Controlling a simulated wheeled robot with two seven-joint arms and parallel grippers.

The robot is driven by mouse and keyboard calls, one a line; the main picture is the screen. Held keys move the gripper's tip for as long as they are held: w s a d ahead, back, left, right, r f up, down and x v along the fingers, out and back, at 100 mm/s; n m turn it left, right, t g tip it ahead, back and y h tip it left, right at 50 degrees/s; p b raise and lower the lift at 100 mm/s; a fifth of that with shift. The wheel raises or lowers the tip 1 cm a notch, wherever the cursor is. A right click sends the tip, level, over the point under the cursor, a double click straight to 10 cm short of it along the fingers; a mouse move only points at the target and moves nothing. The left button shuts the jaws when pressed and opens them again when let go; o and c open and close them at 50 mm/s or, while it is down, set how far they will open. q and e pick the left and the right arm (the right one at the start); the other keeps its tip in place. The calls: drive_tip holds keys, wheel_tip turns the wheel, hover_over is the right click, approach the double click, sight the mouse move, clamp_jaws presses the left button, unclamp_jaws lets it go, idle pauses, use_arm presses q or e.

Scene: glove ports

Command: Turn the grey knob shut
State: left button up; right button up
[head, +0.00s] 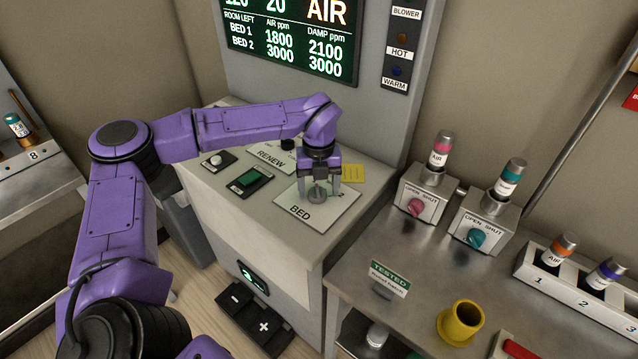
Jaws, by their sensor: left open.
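The grey knob (317,195) sits on a white plate marked BED (300,212) on top of the grey console. My left gripper (320,186) is directly over the knob, fingers pointing down, open. Its fingers appear to stand to either side of the knob; whether they touch it I cannot tell. The gripper covers part of the knob and of the plate's lettering, so the knob's setting is unclear. My right gripper is not in view.
The console (265,230) also bears a RENEW plate (268,156), a small green screen (248,181) and a yellow note (352,173). At right, a metal bench (400,255) holds pink (416,207) and teal (476,238) knobs, canisters and a yellow cup (460,323).

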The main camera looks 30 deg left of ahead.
use_arm(q)
drive_tip(key=shift+f, duration=0.15)
drive_tip(key=shift+s, duration=0.35)
drive_tip(key=shift+w, duration=0.1)
drive_tip(key=c, duration=1)
drive_tip(key=shift+c, duration=0.2)
drive_tip(key=m, duration=0.1)
drive_tip(key=m+p, duration=0.1)
drive_tip(key=m, duration=0.1)
drive_tip(key=m+p, duration=0.1)
drive_tip(key=shift+r+m, duration=0.25)
drive_tip(key=shift+m, duration=0.05)
drive_tip(key=shift+f+m+p, duration=0.1)
drive_tip(key=shift+m+p, duration=0.7)
drive_tip(key=shift+m, duration=1.2)
